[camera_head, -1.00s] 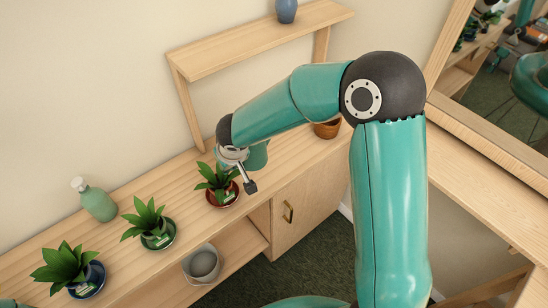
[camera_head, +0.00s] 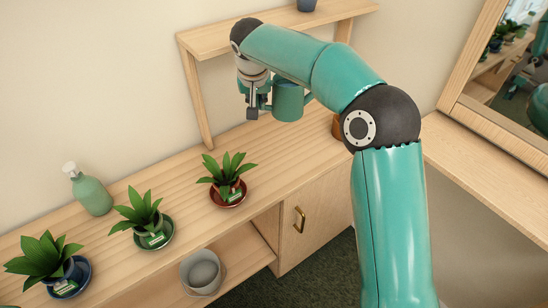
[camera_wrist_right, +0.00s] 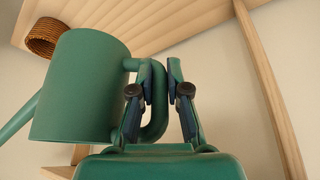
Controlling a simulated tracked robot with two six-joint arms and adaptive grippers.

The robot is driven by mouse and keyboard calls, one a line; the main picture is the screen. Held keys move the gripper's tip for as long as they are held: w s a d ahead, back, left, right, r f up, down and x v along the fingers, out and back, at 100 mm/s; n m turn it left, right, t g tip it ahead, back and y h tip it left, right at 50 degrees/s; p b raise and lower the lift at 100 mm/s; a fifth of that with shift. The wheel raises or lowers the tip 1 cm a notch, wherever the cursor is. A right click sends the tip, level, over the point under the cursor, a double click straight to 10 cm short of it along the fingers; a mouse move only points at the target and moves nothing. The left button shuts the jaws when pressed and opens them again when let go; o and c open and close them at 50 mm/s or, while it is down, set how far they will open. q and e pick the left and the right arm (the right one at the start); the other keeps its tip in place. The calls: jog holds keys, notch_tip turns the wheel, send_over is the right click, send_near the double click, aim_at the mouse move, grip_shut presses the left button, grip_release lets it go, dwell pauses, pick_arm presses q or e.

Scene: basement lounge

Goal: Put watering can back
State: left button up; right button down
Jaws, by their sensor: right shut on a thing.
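The green watering can (camera_head: 289,101) hangs in the air above the sideboard, below the front of the wall shelf. My right gripper (camera_head: 252,108) is shut on its handle. In the right wrist view the can's body (camera_wrist_right: 80,90) stands left of the fingers (camera_wrist_right: 160,90), and its spout runs off to the left edge. The handle loop passes between the fingers. My right arm hides part of the can and shelf in the head view. My left gripper is not in view.
The wooden wall shelf (camera_head: 205,42) carries a blue-grey vase (camera_head: 306,5). The sideboard (camera_head: 170,195) holds several potted plants, including one on a red saucer (camera_head: 228,202), and a green bottle (camera_head: 91,193). A grey bucket (camera_head: 201,271) sits in the lower compartment. A mirror (camera_head: 505,70) stands at right.

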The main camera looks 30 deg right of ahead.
notch_tip(320, 180, down, 18)
jog(key=shift+f, duration=0.25)
dwell(0.3)
jog(key=c, duration=1.2)
grip_release()
jog(key=shift+o, duration=0.2)
jog(key=shift+r+p, duration=0.1)
jog(key=shift+p, duration=0.2)
jog(key=shift+s+r, duration=0.1)
jog(key=shift+r, duration=0.1)
jog(key=b+v, duration=0.1)
jog(key=v, duration=1)
jog(key=shift+r+b, duration=0.15)
jog(key=shift+b, duration=0.15)
